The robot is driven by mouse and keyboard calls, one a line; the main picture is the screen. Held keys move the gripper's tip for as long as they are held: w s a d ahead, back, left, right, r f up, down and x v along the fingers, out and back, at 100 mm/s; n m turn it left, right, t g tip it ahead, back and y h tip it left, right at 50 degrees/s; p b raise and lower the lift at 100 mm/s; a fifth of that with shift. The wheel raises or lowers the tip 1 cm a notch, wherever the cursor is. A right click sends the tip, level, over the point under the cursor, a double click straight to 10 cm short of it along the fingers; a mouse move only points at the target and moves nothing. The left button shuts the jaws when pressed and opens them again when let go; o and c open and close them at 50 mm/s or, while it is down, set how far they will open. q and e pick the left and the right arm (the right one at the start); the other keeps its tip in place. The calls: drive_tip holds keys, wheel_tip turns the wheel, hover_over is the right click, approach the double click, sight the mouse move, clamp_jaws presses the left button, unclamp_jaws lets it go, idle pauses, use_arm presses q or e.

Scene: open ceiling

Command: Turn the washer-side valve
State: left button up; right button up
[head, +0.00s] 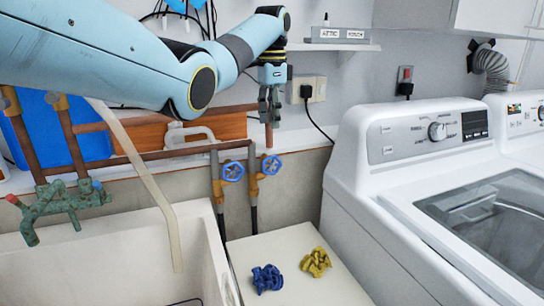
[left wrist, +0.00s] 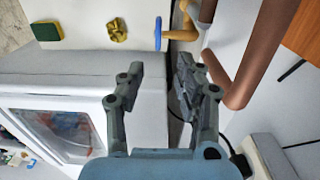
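The washer-side valve has a blue handwheel (head: 271,165) on a brass body below a copper pipe, right of a second blue valve wheel (head: 232,171). My left gripper (head: 268,112) hangs above the washer-side valve, near the wall, and does not touch it. In the left wrist view my left gripper (left wrist: 160,65) has its fingers apart with nothing between them. A blue wheel (left wrist: 158,33), seen edge-on beyond the fingertips, appears to be the washer-side one. My right gripper is in neither view.
A white washer (head: 400,190) stands on the right. A sink (head: 120,250) with a corroded green faucet (head: 55,205) is at left. Copper pipes and an outlet (head: 306,90) are close to the gripper.

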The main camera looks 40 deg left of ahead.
sight(272, 165)
use_arm(q)
wheel_tip(272, 165, down, 10)
drive_tip(key=shift+s+d+r, duration=0.15)
idle(0.3)
clamp_jaws()
